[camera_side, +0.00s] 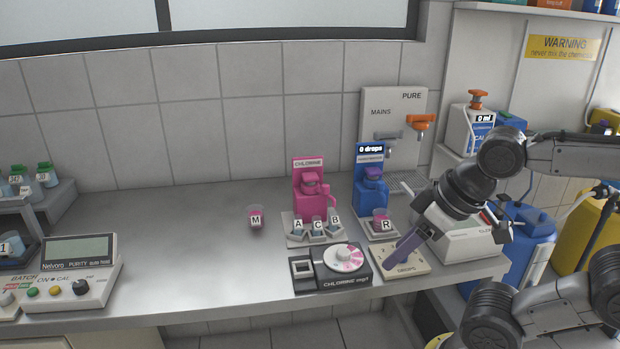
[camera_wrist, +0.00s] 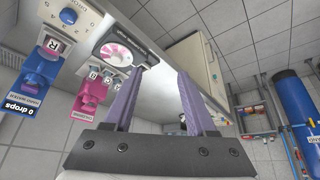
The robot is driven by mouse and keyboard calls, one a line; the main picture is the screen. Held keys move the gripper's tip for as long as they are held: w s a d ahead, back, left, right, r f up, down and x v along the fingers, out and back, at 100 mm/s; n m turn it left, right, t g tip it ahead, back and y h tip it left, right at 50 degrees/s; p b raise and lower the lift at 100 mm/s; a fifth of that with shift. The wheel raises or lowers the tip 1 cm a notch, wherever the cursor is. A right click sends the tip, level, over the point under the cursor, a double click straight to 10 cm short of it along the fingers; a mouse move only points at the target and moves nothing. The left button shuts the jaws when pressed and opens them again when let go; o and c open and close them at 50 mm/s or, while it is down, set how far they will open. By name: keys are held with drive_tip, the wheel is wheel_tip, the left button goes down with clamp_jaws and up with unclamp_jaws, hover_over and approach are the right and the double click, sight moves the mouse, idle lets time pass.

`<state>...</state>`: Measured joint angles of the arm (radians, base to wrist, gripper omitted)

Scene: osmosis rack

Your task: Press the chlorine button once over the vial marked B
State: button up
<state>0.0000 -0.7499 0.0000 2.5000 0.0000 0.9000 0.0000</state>
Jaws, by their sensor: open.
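The pink dispenser labelled CHLORINE (camera_side: 309,200) stands at the back of the bench, with a rounded pink head (camera_side: 311,179) as its likely button. It shows inverted in the wrist view (camera_wrist: 91,96). In front of it, a small tray holds vials A (camera_side: 298,229), C (camera_side: 317,228) and B (camera_side: 335,229). B is the rightmost in the side view; whether it is under the spout is unclear. My gripper (camera_side: 392,264) is to the right and in front of them, above the DROPS panel. Its purple fingers are apart and empty in the wrist view (camera_wrist: 163,70).
A blue dispenser (camera_side: 370,190) reading 0 drops stands right of the pink one, with cup R (camera_side: 381,220) before it. A chlorine meter with a dial (camera_side: 330,268) lies in front of the vials. Cup M (camera_side: 256,215) stands left; the bench beyond it is clear.

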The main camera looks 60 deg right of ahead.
idle(0.3)
drive_tip(key=shift+s+f, duration=0.1)
drive_tip(key=shift+s, duration=0.1)
drive_tip(key=c, duration=0.5)
drive_tip(key=r, duration=0.2)
drive_tip(key=w+r+m, duration=0.1)
drive_tip(key=shift+w+d+r, duration=0.1)
drive_tip(key=shift+r, duration=0.25)
clamp_jaws()
drive_tip(key=w+d+r+m+h, duration=0.1)
drive_tip(key=w+d+r+m, duration=0.2)
drive_tip(key=w+r, duration=0.8)
drive_tip(key=w+d+r+m+g+h, duration=0.1)
drive_tip(key=w+d+r+m, duration=0.25)
drive_tip(key=w+d, duration=0.55)
drive_tip(key=w+d+f+m+g, duration=0.1)
drive_tip(key=w+d+f+g, duration=0.1)
drive_tip(key=w+d+f, duration=0.7)
drive_tip(key=w+d, duration=0.2)
drive_tip(key=w, duration=0.1)
drive_tip(key=shift+w, duration=0.15)
